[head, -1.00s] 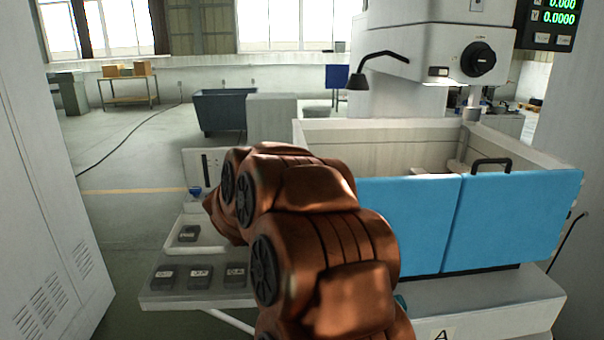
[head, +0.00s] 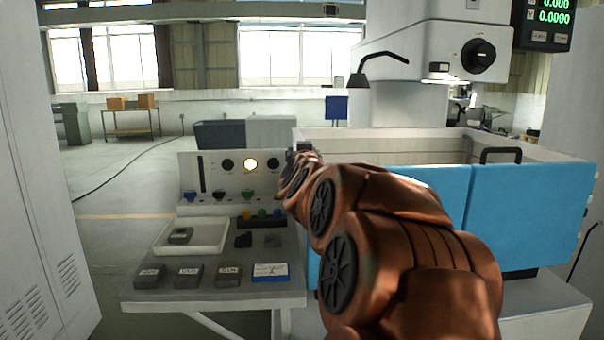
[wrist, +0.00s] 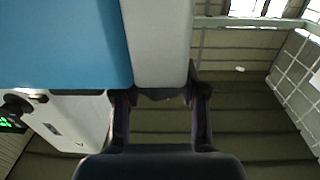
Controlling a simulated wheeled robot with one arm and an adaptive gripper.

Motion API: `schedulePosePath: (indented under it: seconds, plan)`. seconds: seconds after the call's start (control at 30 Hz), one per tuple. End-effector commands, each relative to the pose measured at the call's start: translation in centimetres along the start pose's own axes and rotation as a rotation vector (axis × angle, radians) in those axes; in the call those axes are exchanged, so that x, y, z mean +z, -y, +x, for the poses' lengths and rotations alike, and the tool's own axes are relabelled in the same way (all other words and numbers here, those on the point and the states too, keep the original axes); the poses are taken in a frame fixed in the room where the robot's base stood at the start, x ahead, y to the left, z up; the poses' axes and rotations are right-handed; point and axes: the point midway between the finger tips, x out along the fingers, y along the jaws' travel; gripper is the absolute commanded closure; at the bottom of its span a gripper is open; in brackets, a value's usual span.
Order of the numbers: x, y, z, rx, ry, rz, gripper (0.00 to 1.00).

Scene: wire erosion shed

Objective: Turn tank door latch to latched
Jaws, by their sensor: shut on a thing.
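The tank door is two blue panels (head: 420,215) across the front of the tank, with a black handle (head: 500,155) on top of the right one. My gripper (head: 303,150) is at the left end of the tank, mostly hidden by my arm in the head view. In the wrist view its dark fingers (wrist: 160,108) stand on either side of the lower end of a pale grey part (wrist: 157,45), gripping it beside the blue panel (wrist: 60,45). I cannot tell whether this part is the latch. No latch shows clearly in either view.
A control panel (head: 210,168) with knobs and a lit yellow lamp stands left of my gripper. Below it, a shelf (head: 140,292) carries a white tray (head: 165,245), several dark blocks and a blue-and-white card (head: 270,272). Open floor lies at left, beyond a grey cabinet (head: 40,200).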

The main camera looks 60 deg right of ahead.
Motion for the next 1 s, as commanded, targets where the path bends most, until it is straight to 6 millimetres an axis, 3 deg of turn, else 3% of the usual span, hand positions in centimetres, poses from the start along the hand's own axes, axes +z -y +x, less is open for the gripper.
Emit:
schedulePosePath:
  seconds: [0.5,1.0]
  plan:
    - [0.1,0.0,0.02,-0.156,-0.005,0.002,0.93]
    - [-0.19,0.02,0.0,-0.18,-0.003,0.001,0.93]
